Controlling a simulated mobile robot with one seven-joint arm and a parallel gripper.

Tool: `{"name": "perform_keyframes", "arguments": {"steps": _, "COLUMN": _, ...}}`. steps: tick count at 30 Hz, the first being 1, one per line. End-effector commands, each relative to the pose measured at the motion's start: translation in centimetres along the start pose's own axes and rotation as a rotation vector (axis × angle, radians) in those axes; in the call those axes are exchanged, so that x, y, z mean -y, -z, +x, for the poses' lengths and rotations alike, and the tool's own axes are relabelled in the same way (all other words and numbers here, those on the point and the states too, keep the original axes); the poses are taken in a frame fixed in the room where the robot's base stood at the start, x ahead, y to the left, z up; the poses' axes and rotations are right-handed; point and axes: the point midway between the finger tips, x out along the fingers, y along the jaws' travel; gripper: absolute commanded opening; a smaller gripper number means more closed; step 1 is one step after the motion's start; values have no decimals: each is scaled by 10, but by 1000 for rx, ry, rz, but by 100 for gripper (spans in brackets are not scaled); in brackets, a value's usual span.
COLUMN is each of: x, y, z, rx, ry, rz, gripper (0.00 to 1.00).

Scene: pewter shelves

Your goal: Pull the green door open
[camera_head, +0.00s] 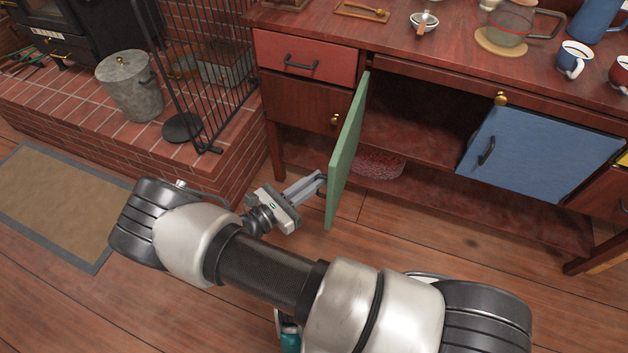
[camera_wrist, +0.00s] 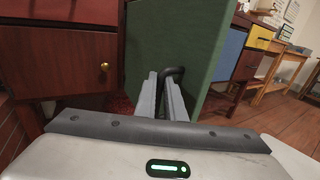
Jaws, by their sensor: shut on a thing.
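The green door (camera_head: 346,150) stands swung out from the dark red cabinet (camera_head: 400,72), roughly square to its front, with the dark compartment behind it exposed. In the wrist view the green door (camera_wrist: 190,42) fills the upper middle. Its dark handle (camera_wrist: 173,74) shows at the fingertips. My gripper (camera_head: 322,180) is on the left, outer side of the door, shut on the handle. In the wrist view my gripper's fingers (camera_wrist: 162,82) reach forward to the handle, which they partly hide.
A blue door (camera_head: 540,152) is to the right, and a red drawer (camera_head: 306,56) is at upper left. A black fire screen (camera_head: 205,70) and metal bucket (camera_head: 131,84) stand on the brick hearth at left. Mugs and a glass pot stand on top.

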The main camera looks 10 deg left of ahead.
Motion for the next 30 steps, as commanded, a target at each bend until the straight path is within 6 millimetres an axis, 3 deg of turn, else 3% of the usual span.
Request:
{"name": "perform_keyframes", "arguments": {"steps": 15, "x": -2, "y": -3, "z": 6, "rx": 10, "ry": -3, "rz": 2, "gripper": 0}}
{"name": "perform_keyframes", "arguments": {"steps": 16, "x": -2, "y": -3, "z": 6, "rx": 10, "ry": -3, "rz": 1, "gripper": 14}}
{"name": "perform_keyframes", "arguments": {"steps": 18, "x": -2, "y": -3, "z": 6, "rx": 10, "ry": -2, "rz": 1, "gripper": 26}}
{"name": "perform_keyframes", "arguments": {"steps": 30, "x": -1, "y": -2, "z": -3, "rx": 5, "ry": -4, "rz": 1, "gripper": 27}}
